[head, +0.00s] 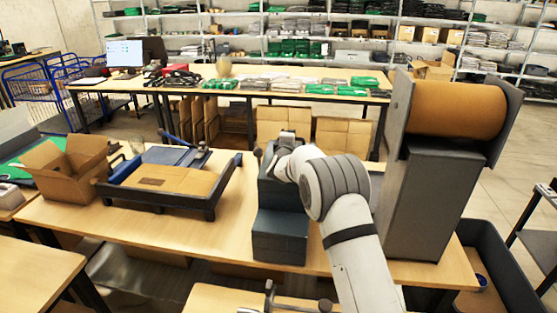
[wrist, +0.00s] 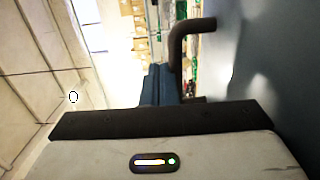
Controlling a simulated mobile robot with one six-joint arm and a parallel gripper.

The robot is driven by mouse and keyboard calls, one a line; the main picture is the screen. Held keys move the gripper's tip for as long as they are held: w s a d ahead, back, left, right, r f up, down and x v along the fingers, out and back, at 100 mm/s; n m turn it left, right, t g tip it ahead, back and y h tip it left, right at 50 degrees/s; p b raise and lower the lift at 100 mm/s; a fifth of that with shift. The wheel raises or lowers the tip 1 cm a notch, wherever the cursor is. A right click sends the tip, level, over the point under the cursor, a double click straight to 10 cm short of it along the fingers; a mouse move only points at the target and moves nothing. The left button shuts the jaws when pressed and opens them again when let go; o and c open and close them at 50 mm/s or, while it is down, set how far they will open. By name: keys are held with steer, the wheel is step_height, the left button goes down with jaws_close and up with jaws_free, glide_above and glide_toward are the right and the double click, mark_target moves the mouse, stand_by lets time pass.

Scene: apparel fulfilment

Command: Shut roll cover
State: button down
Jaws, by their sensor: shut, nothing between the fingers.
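My arm reaches over the middle of the table, and my gripper (head: 286,138) is at its far end, above a dark blue-grey stepped unit (head: 280,235). My gripper is shut and holds nothing; its fingertips are hard to make out. In the wrist view a pale housing with a small lit indicator and a dark bar fills the lower part. A dark bent handle (wrist: 185,45) stands beyond it, apart from the bar. A large brown roll (head: 458,108) sits between dark side plates on a tall grey stand at the right. I cannot tell which part is the roll cover.
An open cardboard box (head: 67,168) and a dark framed tray (head: 172,180) with brown card stand on the left of the table. A dark bin (head: 500,275) is at the lower right. A rear table (head: 225,80) holds folded garments. Bare tabletop (head: 130,235) shows in front of the tray.

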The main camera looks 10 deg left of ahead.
steer(key=shift+w+d+f, duration=0.1)
steer(key=shift+w+f, duration=0.6)
steer(key=shift+f, duration=0.25)
steer(key=shift+r, duration=0.15)
